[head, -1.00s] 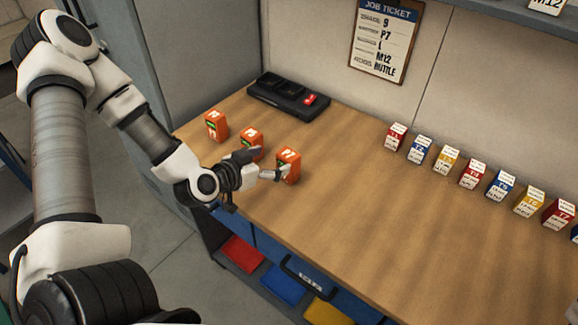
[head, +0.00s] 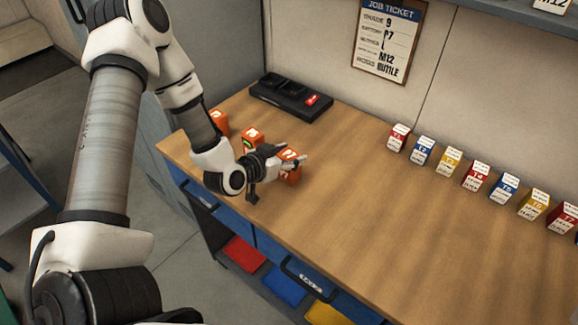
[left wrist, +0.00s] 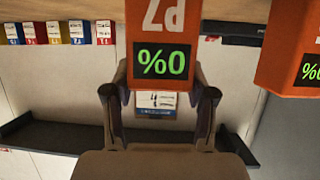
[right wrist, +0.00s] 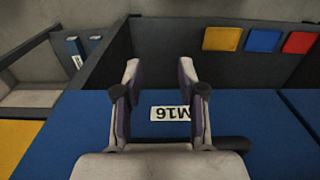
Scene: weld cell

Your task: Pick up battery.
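The orange battery (head: 291,176) at the right end of a short row stands on the bench. My right gripper (right wrist: 160,85) is open and empty over a blue surface with an M16 label.
A black charger dock (head: 290,98) with a red part lies at the back. A row of red, blue and yellow boxes (head: 448,160) stands along the right. A job ticket (head: 388,40) reading P7 hangs on the wall. The bench's middle (head: 370,220) is clear.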

